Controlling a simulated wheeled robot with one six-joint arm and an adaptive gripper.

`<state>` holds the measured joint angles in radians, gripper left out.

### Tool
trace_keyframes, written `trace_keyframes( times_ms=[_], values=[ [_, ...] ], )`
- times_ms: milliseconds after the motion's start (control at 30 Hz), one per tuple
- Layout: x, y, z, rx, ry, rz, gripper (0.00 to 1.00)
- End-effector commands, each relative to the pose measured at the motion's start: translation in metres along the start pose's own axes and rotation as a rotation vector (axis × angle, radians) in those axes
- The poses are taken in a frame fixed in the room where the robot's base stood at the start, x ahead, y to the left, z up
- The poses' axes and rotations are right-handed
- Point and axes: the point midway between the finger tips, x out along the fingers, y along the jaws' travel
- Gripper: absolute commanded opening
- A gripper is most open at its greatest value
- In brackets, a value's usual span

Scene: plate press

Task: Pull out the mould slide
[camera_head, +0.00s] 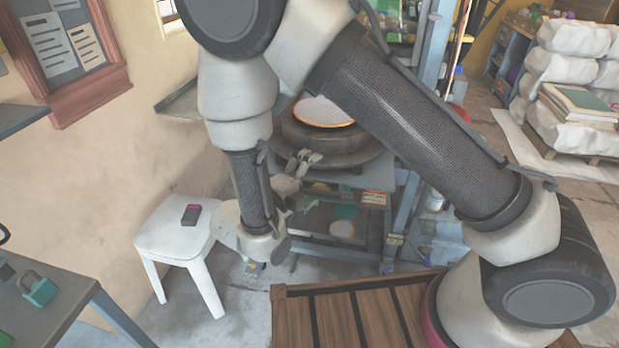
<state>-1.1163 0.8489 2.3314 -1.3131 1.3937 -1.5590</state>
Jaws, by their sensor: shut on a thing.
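The plate press (392,190) is a blue-grey frame behind my arm. A dark round mould (338,141) with a pale, orange-rimmed disc (322,111) on top sits in it, on what looks like the mould slide (352,178). My gripper (312,158) is at the slide's front left edge, below the mould, and is shut on the slide. The exact part between the fingers is too small to make out. My arm hides the upper press and the right side of the mould.
A white stool (178,227) with a small dark and pink box (191,214) stands at the left. A grey table (50,300) with a padlock is at the lower left. Shelves (335,228) sit under the press. White sacks (570,70) are stacked far right.

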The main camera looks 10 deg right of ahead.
Motion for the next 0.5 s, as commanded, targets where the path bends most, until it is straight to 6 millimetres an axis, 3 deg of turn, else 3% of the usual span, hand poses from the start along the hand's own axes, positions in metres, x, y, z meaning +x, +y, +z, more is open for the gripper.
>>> trace_keyframes(
  times_ms=[33,100,133,500],
  values=[
    [-0.010,-0.050,0.008,0.037,-0.018,-0.170,0.81],
    [-0.010,-0.050,0.009,0.038,-0.019,-0.170,0.81],
    [-0.004,-0.003,0.005,0.015,-0.010,-0.004,0.81],
    [-0.024,0.000,0.004,0.012,-0.009,-0.004,0.71]
  ],
)
